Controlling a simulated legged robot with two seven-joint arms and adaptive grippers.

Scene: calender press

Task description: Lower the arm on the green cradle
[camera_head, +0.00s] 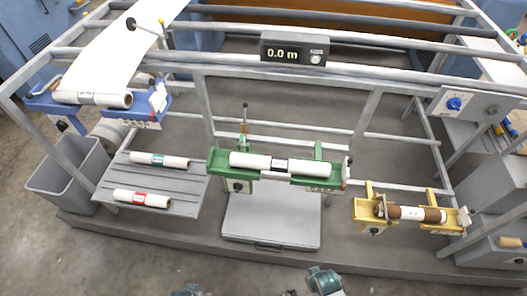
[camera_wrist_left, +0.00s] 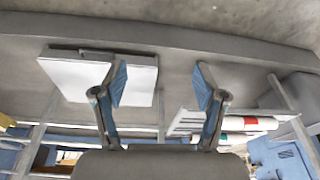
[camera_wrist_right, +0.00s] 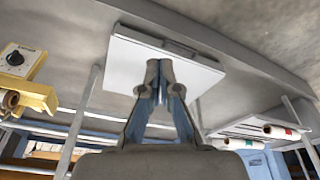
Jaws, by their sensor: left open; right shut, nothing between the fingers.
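The green cradle (camera_head: 218,162) stands at the middle of the frame in the head view, with a white roll (camera_head: 252,161) with a dark label lying along it. A thin upright arm (camera_head: 244,118) with a dark knob rises behind the cradle's left part, and it looks raised. My left gripper (camera_wrist_left: 160,82) is open and empty in the left wrist view. My right gripper (camera_wrist_right: 159,72) is shut and empty in the right wrist view, in front of the white platform (camera_wrist_right: 196,72). Only small parts of my arms show at the head view's bottom edge, away from the cradle.
A blue cradle (camera_head: 149,120) with a white sheet is at left. A yellow cradle (camera_head: 364,212) with a brown-and-white roll is at right. A slatted shelf (camera_head: 185,205) holds two rolls beside a grey bin (camera_head: 62,180). Grey rails and a 0.0 m display (camera_head: 293,50) run above.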

